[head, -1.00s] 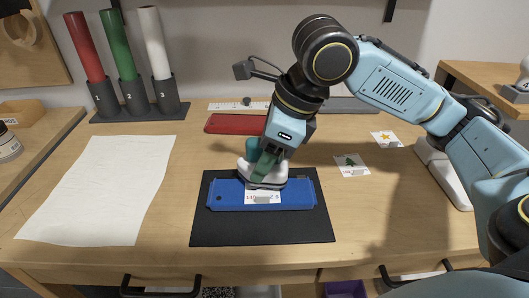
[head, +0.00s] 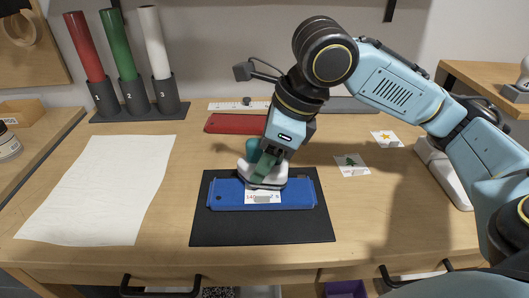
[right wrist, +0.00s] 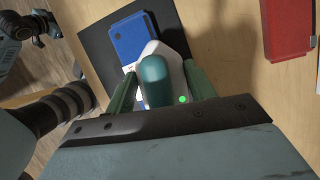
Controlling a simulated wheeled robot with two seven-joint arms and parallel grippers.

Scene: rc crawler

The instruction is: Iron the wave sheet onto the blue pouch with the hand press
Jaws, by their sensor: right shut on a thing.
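The hand press (head: 279,180) has a white body and a teal handle. It stands on the blue pouch (head: 297,194), near the pouch's middle. The pouch lies flat on a black mat (head: 262,230). A white printed piece (head: 262,198) shows at the press's front edge on the pouch. Its small print is not clearly legible, and the press hides whatever lies beneath. My right gripper (head: 264,160) is shut on the press handle. In the right wrist view its fingers flank the teal handle (right wrist: 155,78), and a green light shows on the white body. My left gripper is out of view.
A star card (head: 386,139) and a tree card (head: 351,164) lie to the right. A red pouch (head: 236,123) lies behind the mat. White paper (head: 100,190) covers the left. Red, green and white rolls stand in a numbered rack (head: 140,109) at the back left.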

